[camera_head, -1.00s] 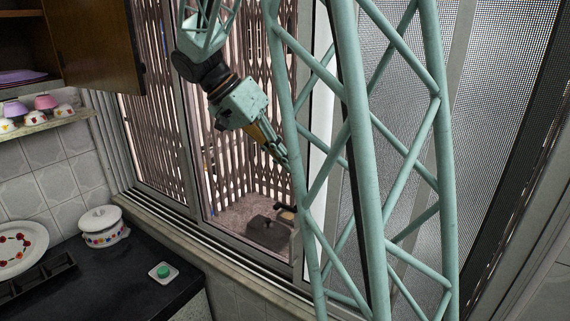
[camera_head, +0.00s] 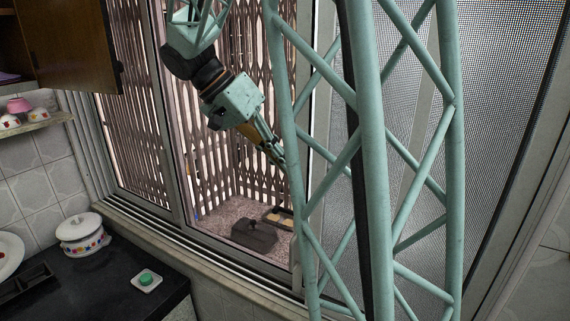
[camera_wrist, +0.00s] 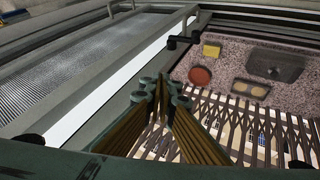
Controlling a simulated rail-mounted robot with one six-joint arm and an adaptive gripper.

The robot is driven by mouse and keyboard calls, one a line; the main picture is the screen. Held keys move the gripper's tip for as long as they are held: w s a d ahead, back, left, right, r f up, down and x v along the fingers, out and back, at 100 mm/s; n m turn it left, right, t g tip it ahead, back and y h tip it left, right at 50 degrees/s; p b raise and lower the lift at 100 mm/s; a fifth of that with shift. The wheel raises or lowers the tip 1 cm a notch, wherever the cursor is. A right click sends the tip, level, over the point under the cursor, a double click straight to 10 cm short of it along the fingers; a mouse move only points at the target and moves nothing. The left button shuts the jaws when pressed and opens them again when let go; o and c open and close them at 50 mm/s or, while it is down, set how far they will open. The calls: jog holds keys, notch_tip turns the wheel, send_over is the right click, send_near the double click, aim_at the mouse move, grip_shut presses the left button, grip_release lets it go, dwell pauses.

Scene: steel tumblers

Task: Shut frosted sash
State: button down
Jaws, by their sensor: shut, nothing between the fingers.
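The frosted sash (camera_head: 402,185) stands at the right of the window in the head view, partly hidden behind my column. In the wrist view its textured pane (camera_wrist: 70,75) fills the left, with a grey frame edge beside a white strip. My gripper (camera_head: 277,156) is shut and empty, tilted down in front of the open part of the window, left of the column. In the wrist view the shut fingertips (camera_wrist: 158,86) point near the sash's frame edge. I cannot tell whether they touch it.
Beyond the opening is a speckled ledge with a dark box (camera_head: 254,235), a tray and a brown folding grille (camera_head: 235,150). A black counter (camera_head: 90,285) with a white pot (camera_head: 82,233) and a coaster (camera_head: 147,281) is at lower left. A cabinet door (camera_head: 72,45) hangs at upper left.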

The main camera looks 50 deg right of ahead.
jog(key=w+a+r, duration=0.5)
jog(key=w+r, duration=0.2)
jog(key=r, duration=0.1)
jog(key=shift+a, duration=0.25)
dwell(0.4)
jog(key=shift+w, duration=0.1)
dwell(0.5)
jog(key=s+a+f+n+t+y+b, duration=0.2)
jog(key=s+a+f+n, duration=0.3)
jog(key=s+a, duration=0.3)
jog(key=s+a+f+n+t+y+b, duration=0.2)
jog(key=s+a+f+n+b, duration=0.3)
jog(key=s+a, duration=0.4)
jog(key=s+a+f+n+t+y+b, duration=0.1)
jog(key=s+a+f+n+t+b, duration=0.2)
jog(key=s+a+f+n, duration=0.3)
jog(key=s+a+f+t, duration=0.1)
jog(key=s+a+f, duration=0.1)
jog(key=a, duration=0.1)
jog(key=shift+s+f+n+t+y+b, duration=0.2)
jog(key=shift+s+n+t+y+b, duration=0.1)
jog(key=shift+s+n+y, duration=0.1)
jog(key=shift+a, duration=0.25)
